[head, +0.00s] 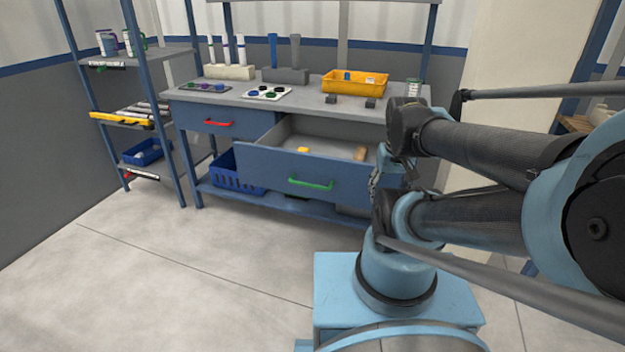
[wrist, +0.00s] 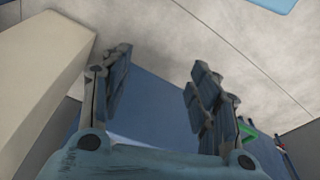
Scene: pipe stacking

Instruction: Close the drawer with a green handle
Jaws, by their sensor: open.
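The drawer with the green handle (head: 310,184) is pulled out from the right side of the blue workbench. Its blue front (head: 270,167) faces the open floor, and a yellow item and a brown item lie inside. My gripper (wrist: 158,72) is open, with nothing between its fingers. In the wrist view the blue drawer front (wrist: 150,105) lies beyond the fingers, and the green handle (wrist: 247,130) shows past the right finger, partly hidden. In the head view my arm covers the drawer's right end, and the gripper is mostly hidden there.
A drawer with a red handle (head: 218,123) is on the left and looks shut. A blue crate (head: 232,172) stands on the lower shelf. A yellow bin (head: 356,82) and pipe stands are on the benchtop. A shelf rack stands at left. The floor in front is clear.

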